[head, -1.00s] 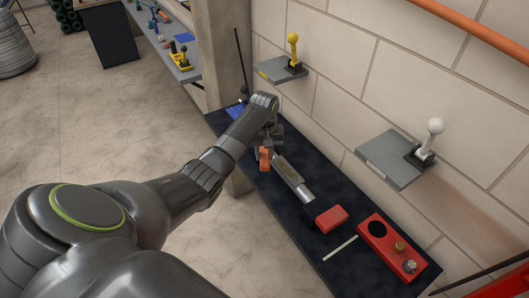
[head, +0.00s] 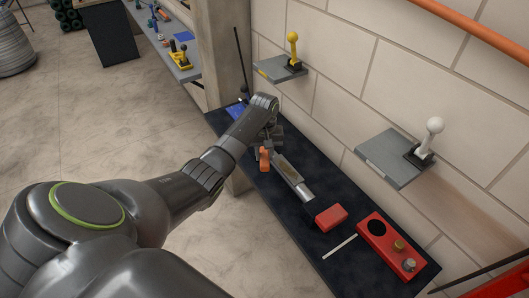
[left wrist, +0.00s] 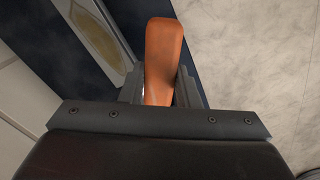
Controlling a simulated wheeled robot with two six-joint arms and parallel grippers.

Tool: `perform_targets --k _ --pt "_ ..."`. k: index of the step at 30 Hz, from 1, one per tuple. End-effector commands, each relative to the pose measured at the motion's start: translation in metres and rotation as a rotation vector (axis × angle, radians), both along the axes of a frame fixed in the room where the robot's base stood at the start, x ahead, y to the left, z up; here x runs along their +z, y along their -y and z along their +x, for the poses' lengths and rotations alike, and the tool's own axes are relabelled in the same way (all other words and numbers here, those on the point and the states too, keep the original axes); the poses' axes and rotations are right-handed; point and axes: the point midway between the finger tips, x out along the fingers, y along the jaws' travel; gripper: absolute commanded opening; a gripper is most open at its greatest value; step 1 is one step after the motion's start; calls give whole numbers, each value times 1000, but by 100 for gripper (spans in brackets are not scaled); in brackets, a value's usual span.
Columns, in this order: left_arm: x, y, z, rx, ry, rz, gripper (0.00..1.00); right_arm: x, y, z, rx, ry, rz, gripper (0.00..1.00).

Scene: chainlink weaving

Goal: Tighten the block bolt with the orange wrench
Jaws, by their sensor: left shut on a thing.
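My left gripper (head: 268,140) is over the dark bench, shut on the orange wrench (head: 264,160). In the left wrist view the wrench's orange handle (left wrist: 165,55) stands between the two fingers of my left gripper (left wrist: 160,88) and sticks out past them. The wrench's far end is hidden by the gripper and arm. A long grey metal piece with a tan inset (head: 285,167) lies just right of the gripper. The block bolt cannot be made out, and whether the wrench touches it cannot be told. My right gripper does not show.
On the dark bench (head: 310,252) are a red block (head: 331,217), a thin pale strip (head: 340,247) and a red panel with knobs (head: 376,231). Two wall shelves hold a yellow lever (head: 293,48) and a white lever (head: 432,135). A pillar (head: 225,60) stands behind the bench.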

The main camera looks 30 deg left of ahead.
Motion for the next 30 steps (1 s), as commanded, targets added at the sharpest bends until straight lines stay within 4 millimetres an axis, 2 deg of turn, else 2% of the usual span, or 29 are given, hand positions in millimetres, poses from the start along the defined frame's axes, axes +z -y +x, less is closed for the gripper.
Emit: perform_targets --k 22,30 --pt "-23 0 0 0 1 0 2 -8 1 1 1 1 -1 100" --pt "-26 0 0 0 1 0 2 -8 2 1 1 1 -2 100"
